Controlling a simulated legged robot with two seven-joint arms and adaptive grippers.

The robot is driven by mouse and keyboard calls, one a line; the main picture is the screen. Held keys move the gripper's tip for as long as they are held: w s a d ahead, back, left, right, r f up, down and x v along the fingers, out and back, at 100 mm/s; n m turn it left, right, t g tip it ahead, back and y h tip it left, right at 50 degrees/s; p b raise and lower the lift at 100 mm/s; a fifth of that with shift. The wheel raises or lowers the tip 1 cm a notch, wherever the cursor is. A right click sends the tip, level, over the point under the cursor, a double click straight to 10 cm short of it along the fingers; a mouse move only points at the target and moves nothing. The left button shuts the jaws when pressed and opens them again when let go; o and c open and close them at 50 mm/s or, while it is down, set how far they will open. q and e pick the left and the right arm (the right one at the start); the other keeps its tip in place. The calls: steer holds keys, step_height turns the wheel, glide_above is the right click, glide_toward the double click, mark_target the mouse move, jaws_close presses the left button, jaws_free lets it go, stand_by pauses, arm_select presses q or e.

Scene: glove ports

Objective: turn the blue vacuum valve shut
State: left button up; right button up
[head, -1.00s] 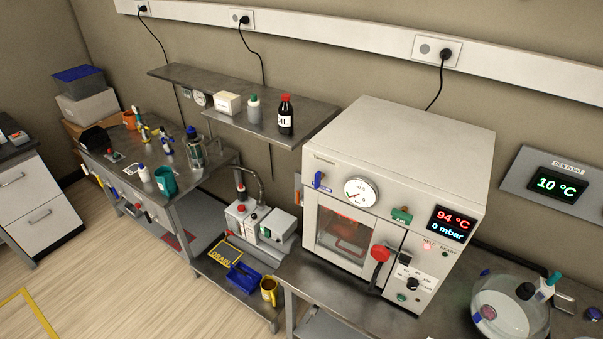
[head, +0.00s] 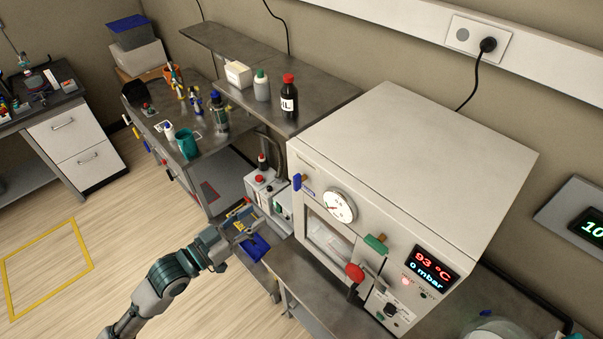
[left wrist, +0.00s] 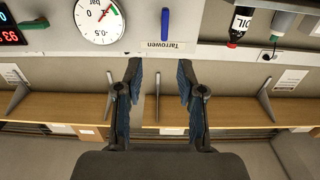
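The blue vacuum valve (head: 297,182) is a small lever at the upper left of the oven's front. In the left wrist view, the blue valve handle (left wrist: 165,24) hangs straight along the picture's vertical, between the gauge and the black bottle. My left gripper (head: 243,217) is in front of and to the left of the oven, apart from the valve. The left wrist view shows its two fingers (left wrist: 160,70) spread with nothing between them, and the valve lies beyond the fingertips. My right gripper is in neither view.
The white oven (head: 420,165) stands on a metal bench. Its front carries a round gauge (head: 340,206), a green handle (head: 376,243), a red knob (head: 355,272) and a display reading 93 °C, 0 mbar. A pump (head: 264,187) and blue tray (head: 255,247) are close to my left gripper.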

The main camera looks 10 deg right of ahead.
arm_select(q)
glide_toward(294, 183)
steer(key=w, duration=0.2)
steer(key=x, duration=0.3)
steer(key=s+d+b+x, duration=0.1)
steer(key=x, duration=0.3)
steer(key=s+b+x, duration=0.1)
steer(key=x, duration=0.2)
steer(key=shift+w+d+f, duration=0.15)
steer(key=shift+d+f, duration=0.1)
steer(key=shift+d, duration=0.3)
steer(key=shift+r, duration=0.1)
steer(key=shift+a, duration=0.35)
steer(key=shift+w+a, duration=0.15)
steer(key=shift+a, duration=0.2)
steer(key=shift+w+a, duration=0.2)
steer(key=shift+a, duration=0.25)
steer(key=shift+c, duration=0.9)
steer(key=shift+s, duration=0.1)
steer(key=c, duration=0.4)
steer(key=shift+s+d+r, duration=0.15)
steer(key=shift+d, duration=0.05)
jaws_close()
steer(key=shift+s+d, duration=0.15)
steer(key=shift+d, duration=0.05)
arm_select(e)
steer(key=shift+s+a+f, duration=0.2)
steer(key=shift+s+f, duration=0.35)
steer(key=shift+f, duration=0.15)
